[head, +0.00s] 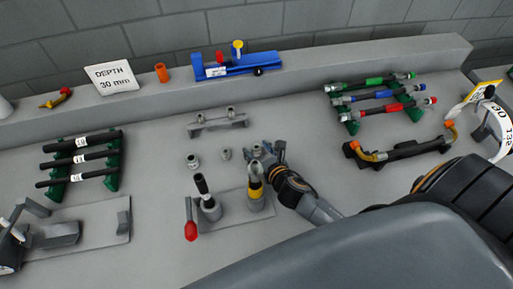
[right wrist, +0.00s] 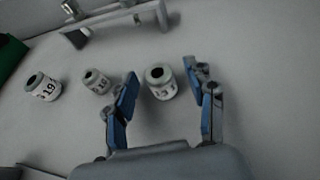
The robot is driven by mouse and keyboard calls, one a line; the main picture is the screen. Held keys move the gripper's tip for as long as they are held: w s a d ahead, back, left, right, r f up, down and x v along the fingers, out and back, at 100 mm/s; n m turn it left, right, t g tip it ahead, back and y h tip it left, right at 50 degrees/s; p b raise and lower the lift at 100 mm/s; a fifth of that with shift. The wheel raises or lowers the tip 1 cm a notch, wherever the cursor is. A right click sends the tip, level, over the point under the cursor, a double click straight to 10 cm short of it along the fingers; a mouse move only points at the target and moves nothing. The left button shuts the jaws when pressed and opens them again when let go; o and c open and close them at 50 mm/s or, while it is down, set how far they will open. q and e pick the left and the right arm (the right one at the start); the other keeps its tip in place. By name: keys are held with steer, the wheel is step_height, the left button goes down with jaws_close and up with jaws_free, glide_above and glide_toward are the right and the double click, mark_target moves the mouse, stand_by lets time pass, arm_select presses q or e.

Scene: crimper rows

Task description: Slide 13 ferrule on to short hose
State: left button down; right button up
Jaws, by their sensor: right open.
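Three grey metal ferrules stand in a row on the bench. In the right wrist view, the rightmost ferrule (right wrist: 161,88) has a partly readable label that looks like 13. The middle ferrule (right wrist: 95,82) has an unclear label, and the left ferrule (right wrist: 45,88) reads 19. My right gripper (right wrist: 161,72) is open, with its blue fingers on either side of the rightmost ferrule. In the head view, my right gripper (head: 267,149) is at the right end of the row. Three black hoses (head: 80,157) lie on a green rack at left; I cannot tell which is short.
A grey stand (head: 217,122) with small fittings is behind the ferrules. A plate in front carries a red-handled tool (head: 191,228) and a yellow-banded post (head: 255,190). Coloured finished hoses (head: 380,95) lie on a rack at right. A blue tool (head: 235,67) sits on the back ledge.

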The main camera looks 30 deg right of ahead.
steer(key=shift+w+f, duration=0.25)
steer(key=shift+w, duration=0.35)
steer(key=shift+c, duration=1.3)
jaws_close()
steer(key=shift+r, duration=0.1)
